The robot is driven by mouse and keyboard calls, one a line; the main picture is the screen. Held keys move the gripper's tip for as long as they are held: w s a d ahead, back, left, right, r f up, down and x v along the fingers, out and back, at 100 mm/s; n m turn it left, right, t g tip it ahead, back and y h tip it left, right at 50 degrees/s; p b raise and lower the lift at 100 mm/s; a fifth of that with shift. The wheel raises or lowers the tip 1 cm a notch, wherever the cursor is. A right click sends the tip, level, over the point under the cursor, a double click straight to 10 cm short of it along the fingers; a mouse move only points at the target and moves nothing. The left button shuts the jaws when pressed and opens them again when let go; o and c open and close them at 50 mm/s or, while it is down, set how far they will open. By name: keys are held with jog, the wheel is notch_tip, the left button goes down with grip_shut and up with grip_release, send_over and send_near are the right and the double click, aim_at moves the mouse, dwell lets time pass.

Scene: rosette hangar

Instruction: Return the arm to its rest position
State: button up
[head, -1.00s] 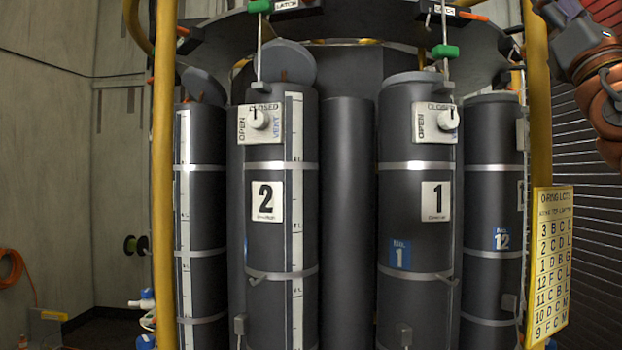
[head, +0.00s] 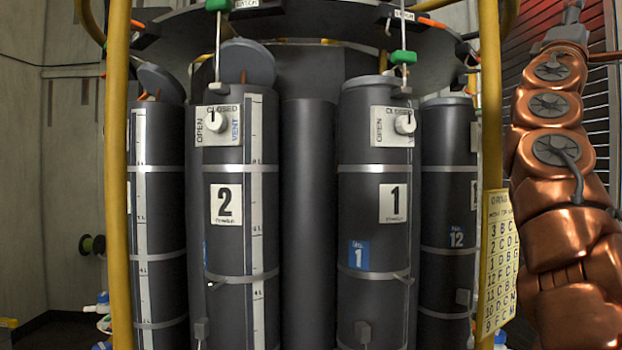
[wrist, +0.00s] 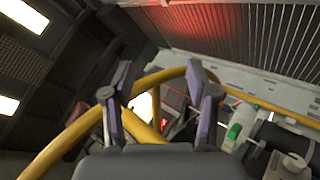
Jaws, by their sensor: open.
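My arm (head: 560,190), copper-coloured with dark round joint caps, stands upright along the right edge of the head view. Its upper end runs out through the top of the picture, and my gripper's fingers cannot be made out there. In the wrist view my gripper (wrist: 160,82) is open, its two dark fingers spread apart with nothing between them. Behind the fingers in that view are a curved yellow rail (wrist: 60,148) and, at lower right, a green piece (wrist: 234,131) beside a dark cylinder top (wrist: 270,135).
Dark cylinders stand in a ring, among them number 2 (head: 232,255) and number 1 (head: 372,210), both with valve knobs. Yellow posts (head: 117,180) flank them. A yellow lettered board (head: 498,255) hangs at right, close beside my arm in the picture.

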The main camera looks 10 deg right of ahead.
jog(key=s+d+f+m+g+y+p, duration=0.1)
jog(key=d+f+m+g+y, duration=0.15)
jog(key=f, duration=0.65)
jog(key=s+d+f+m+g+y, duration=0.1)
jog(key=d+f+m+g+y, duration=0.2)
jog(key=f, duration=0.6)
jog(key=a+f+t+y+p, duration=0.1)
jog(key=a+f+y, duration=0.4)
jog(key=f, duration=0.7)
jog(key=a+f+y+p, duration=0.1)
jog(key=a+f+y, duration=0.35)
jog(key=f, duration=0.75)
jog(key=s+a+f+n+g+y, duration=0.1)
jog(key=s+a+f+y, duration=0.2)
jog(key=a+f, duration=0.6)
jog(key=s+a+f+g+y, duration=0.1)
jog(key=s+a+f+y, duration=0.2)
jog(key=a+f, duration=0.6)
jog(key=s+a+f+n+g+y+p, duration=0.1)
jog(key=s+a+f+g+y, duration=0.3)
jog(key=s+a+f, duration=0.9)
jog(key=shift+s+a+f+n, duration=0.2)
jog(key=shift+s+n, duration=0.55)
jog(key=shift+s, duration=0.5)
jog(key=shift+g, duration=0.25)
